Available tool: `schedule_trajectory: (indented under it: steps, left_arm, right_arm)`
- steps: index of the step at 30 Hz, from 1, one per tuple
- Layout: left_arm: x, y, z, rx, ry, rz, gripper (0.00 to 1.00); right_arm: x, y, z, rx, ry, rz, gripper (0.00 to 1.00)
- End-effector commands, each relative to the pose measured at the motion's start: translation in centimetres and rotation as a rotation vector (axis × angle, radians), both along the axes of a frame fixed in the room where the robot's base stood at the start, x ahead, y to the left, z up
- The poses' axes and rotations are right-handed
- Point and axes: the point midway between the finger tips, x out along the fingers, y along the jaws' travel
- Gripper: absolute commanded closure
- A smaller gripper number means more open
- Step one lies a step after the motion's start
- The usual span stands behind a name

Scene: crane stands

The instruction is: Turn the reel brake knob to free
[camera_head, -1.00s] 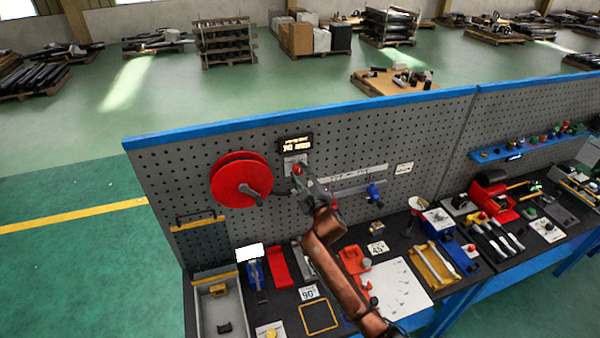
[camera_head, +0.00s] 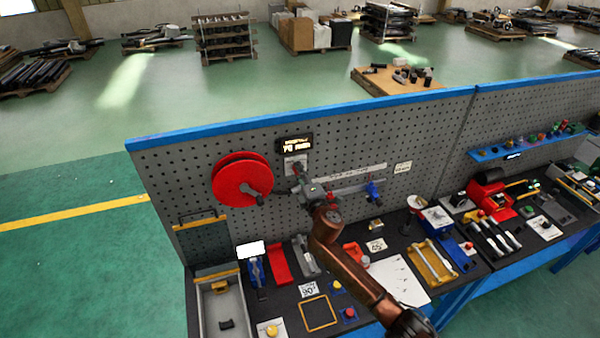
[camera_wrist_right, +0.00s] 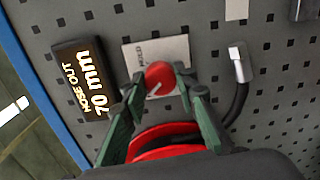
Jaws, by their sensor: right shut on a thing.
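The red reel brake knob (camera_wrist_right: 159,76) shows in the right wrist view, with a pale pointer line on its face. It sits on a light label plate (camera_wrist_right: 172,52) whose print is partly hidden. My right gripper (camera_wrist_right: 162,82) has its two green fingers on either side of the knob and is shut on it. In the head view the same gripper (camera_head: 303,184) is at the pegboard, just below the plate (camera_head: 295,162), and largely hides the knob. The red reel (camera_head: 238,180) is mounted to the left of it. My left gripper is not in view.
A black display (camera_wrist_right: 82,80) reading 70 mm is beside the plate. A dark hose with a metal tip (camera_wrist_right: 238,68) is on the other side. Below the pegboard (camera_head: 420,150), the bench holds many tools and trays, including a grey tray (camera_head: 204,310).

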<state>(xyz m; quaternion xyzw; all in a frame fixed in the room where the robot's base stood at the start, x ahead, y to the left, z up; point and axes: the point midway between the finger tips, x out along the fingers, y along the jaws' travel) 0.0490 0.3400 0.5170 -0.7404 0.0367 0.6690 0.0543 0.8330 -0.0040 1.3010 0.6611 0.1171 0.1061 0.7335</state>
Motion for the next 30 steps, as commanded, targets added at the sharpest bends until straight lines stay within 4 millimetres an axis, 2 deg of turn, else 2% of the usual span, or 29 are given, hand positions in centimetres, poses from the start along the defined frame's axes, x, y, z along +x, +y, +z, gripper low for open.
schedule_trajectory:
  steps: [7, 21, 22, 30]
  left_arm:
    - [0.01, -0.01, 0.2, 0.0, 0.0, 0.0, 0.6]
    - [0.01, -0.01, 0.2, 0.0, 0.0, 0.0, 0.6]
    - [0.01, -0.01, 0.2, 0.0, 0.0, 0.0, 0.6]
    - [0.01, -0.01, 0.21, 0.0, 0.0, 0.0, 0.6]
  right_arm:
    - [-0.05, 0.11, -0.1, -0.06, -0.019, 0.002, 0.97]
    - [-0.07, 0.12, -0.15, -0.071, -0.021, 0.002, 0.97]
    - [-0.07, 0.12, -0.16, -0.071, -0.021, 0.002, 0.72]
    - [-0.03, 0.03, -0.07, -0.07, -0.022, 0.0, 0.55]
